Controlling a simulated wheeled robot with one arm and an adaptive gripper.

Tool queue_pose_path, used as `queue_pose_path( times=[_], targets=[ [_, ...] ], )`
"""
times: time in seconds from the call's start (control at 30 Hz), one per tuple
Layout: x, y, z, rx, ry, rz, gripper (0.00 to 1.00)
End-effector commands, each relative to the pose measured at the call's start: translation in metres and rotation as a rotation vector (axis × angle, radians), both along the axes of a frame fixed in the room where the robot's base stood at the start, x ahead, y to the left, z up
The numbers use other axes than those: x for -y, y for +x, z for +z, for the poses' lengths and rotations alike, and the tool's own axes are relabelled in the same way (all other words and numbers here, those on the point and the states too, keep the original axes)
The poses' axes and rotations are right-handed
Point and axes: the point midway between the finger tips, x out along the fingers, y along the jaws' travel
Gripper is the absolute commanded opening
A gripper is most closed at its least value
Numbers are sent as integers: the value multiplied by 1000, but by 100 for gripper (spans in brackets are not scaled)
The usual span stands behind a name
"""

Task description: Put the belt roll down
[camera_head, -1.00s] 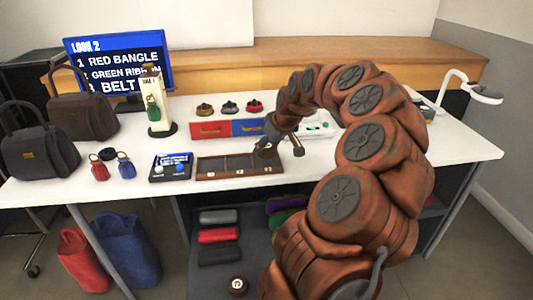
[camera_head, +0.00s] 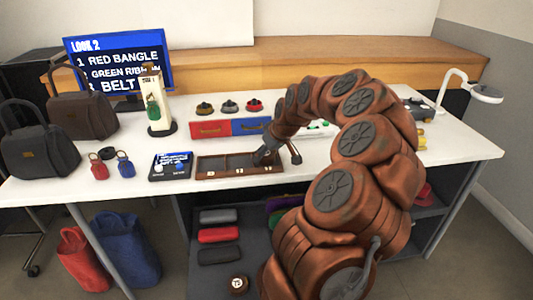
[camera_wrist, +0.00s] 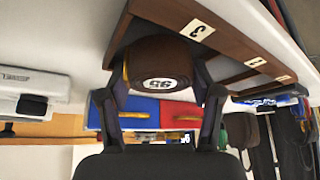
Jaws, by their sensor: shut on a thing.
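My gripper (camera_head: 278,156) is over the right end of the brown divided tray (camera_head: 226,176) on the white table. In the wrist view my gripper (camera_wrist: 166,90) is shut on a dark brown belt roll (camera_wrist: 158,58), one finger on each side. Its white label seems to read 95, upside down. The roll is at the tray's (camera_wrist: 222,35) end compartment, by the label 3. I cannot tell whether it touches the tray floor. The roll is hidden in the head view. The tray's other compartments look empty.
Red (camera_head: 210,129) and blue (camera_head: 250,126) boxes stand behind the tray. Another roll (camera_head: 238,285) lies below, near several rolled items on the lower shelf.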

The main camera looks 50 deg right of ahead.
Motion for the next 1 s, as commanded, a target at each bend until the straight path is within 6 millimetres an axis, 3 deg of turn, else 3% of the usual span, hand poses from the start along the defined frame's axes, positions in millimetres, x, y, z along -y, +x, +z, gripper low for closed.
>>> queue_pose_path(
  times=[0.03,0.07,0.27,0.77,1.0],
  targets=[
    [0,0,-3,0,0,0,21],
    [0,0,-1,0,0,0,68],
    [0,0,-1,0,0,0,89],
    [0,0,4,1,-1,0,90],
    [0,-15,29,3,-2,-1,90]
  ],
)
